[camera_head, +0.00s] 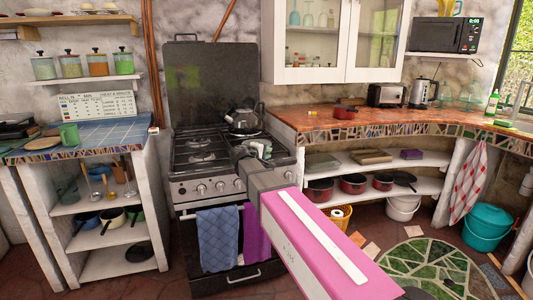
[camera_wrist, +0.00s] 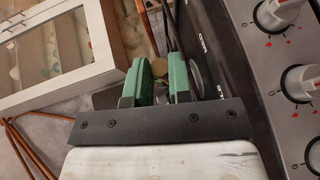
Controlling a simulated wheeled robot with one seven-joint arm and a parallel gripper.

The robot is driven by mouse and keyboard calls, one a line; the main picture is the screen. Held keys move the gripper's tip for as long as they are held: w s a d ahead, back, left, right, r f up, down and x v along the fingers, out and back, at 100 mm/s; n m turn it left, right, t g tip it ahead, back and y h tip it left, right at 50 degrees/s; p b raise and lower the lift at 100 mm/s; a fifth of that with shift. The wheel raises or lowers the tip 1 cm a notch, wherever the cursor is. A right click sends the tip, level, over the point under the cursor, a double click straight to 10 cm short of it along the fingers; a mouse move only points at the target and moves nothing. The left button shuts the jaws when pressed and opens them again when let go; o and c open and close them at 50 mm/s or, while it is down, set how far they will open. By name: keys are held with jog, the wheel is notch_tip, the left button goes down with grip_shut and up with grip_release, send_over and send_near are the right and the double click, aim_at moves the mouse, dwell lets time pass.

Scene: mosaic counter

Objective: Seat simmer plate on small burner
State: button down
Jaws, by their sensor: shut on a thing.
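My gripper (camera_head: 262,149) is over the front right of the black stove (camera_head: 185,172). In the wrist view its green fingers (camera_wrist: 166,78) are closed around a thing. A small tan piece (camera_wrist: 159,68) shows between them, and a grey rounded edge (camera_wrist: 197,76) shows beside the right finger. This looks like part of the simmer plate, mostly hidden by the fingers. I cannot tell whether it touches the stove. Two left burners show, front (camera_head: 201,157) and back (camera_head: 198,142). The front right area is hidden behind my gripper. I cannot tell which burner is the small one.
A dark kettle (camera_head: 244,117) stands on the back right of the stove, close behind my gripper. The raised stove lid (camera_head: 196,80) stands at the back. Control knobs (camera_head: 202,189) and hanging towels (camera_head: 218,238) are along the front. The left cooktop is clear.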

jog(key=shift+f, duration=0.15)
jog(key=c, duration=1)
grip_release()
jog(key=shift+o, duration=0.2)
jog(key=v, duration=1)
jog(key=shift+s+a, duration=0.2)
jog(key=shift+s, duration=0.1)
jog(key=s+d+f+m+g+y, duration=0.2)
jog(key=s+d+f+g, duration=0.2)
jog(key=d+f, duration=0.7)
jog(key=s+d+f+m+g+y, duration=0.3)
jog(key=s+f, duration=0.5)
jog(key=f, duration=0.3)
jog(key=s+d+f+m+g+y, duration=0.4)
jog(key=s+d+f+y, duration=0.1)
jog(key=s+f, duration=0.4)
jog(key=shift+d+f+g+y, duration=0.3)
jog(key=shift+d+f+g, duration=0.1)
jog(key=shift+d+f, duration=0.45)
